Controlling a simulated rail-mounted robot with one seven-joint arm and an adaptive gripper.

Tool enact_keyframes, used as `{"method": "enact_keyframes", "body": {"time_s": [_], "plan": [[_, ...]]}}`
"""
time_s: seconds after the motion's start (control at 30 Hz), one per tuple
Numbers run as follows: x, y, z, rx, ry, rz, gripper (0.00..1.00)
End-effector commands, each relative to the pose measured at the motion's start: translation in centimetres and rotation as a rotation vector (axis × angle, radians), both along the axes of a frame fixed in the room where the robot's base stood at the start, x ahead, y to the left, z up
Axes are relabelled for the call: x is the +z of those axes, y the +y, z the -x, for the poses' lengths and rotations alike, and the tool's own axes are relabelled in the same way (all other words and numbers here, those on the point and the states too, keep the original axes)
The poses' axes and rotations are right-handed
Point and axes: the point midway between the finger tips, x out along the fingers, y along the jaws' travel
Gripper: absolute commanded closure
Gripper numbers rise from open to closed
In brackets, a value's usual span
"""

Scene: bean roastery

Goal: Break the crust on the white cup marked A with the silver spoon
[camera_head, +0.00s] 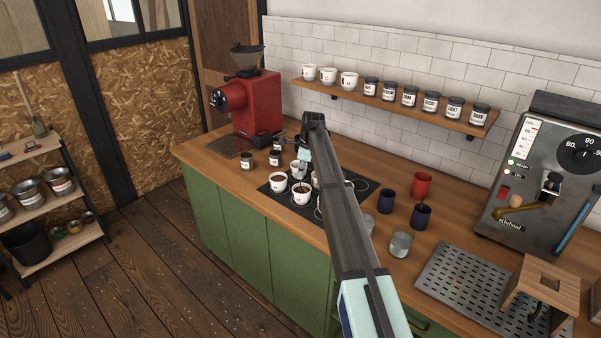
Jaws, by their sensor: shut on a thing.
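Several white cups with dark contents stand on a black mat (263,188) on the counter. One white cup (278,184) is at the left, another white cup (301,196) is at the front, and others are partly hidden behind my arm. Their letters are too small to read, so I cannot tell which is A. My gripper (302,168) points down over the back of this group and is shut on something. The held thing is too small and covered to make out clearly; I cannot pick out the silver spoon. Whether anything touches a cup is unclear.
Small dark labelled jars (247,160) and a red grinder (254,104) stand left of the cups. A wall shelf (400,102) holds cups and jars.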

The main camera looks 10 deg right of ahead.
Motion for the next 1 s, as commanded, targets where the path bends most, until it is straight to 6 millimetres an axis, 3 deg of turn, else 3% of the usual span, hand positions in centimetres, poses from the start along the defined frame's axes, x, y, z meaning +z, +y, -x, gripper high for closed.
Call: {"method": "enact_keyframes", "body": {"time_s": [0.57, 1.0], "plan": [[0.0, -0.5, -0.4, 0.001, 0.000, 0.000, 1.00], [2.4, -0.5, -0.4, 0.001, 0.001, 0.000, 1.00]]}}
